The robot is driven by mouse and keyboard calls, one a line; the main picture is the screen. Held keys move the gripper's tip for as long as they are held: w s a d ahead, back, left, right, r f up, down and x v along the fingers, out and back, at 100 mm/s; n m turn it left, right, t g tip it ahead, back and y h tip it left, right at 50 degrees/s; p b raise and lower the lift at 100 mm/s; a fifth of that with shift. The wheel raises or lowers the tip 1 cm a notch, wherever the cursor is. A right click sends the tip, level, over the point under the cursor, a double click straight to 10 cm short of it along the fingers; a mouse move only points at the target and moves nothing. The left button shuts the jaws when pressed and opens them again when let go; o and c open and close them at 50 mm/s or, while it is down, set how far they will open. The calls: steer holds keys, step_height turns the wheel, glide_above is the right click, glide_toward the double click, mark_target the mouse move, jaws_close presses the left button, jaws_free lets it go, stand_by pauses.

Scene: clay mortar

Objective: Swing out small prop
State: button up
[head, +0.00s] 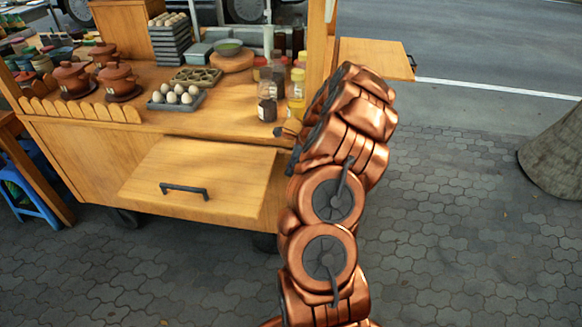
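A small wooden piece (288,129) shows at the front right corner of the wooden cart's counter, just left of my arm. It may be the small prop, but its far end is hidden and I cannot tell its hinge. My gripper (294,158) is mostly hidden by my copper arm; only a dark part shows close to this corner, just below the wooden piece. I cannot tell if they touch or if the fingers are open. A wooden flap (215,165) with a dark handle (184,190) juts from the cart's front, left of my gripper.
The counter (150,85) holds clay pots (73,77), an egg tray (176,97) and jars (267,100) close to my arm. A wooden post (317,45) and a side leaf (374,58) stand behind. Paving at right is clear up to a grey trunk-like base (557,150).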

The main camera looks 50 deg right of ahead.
jaws_close()
stand_by(0.4)
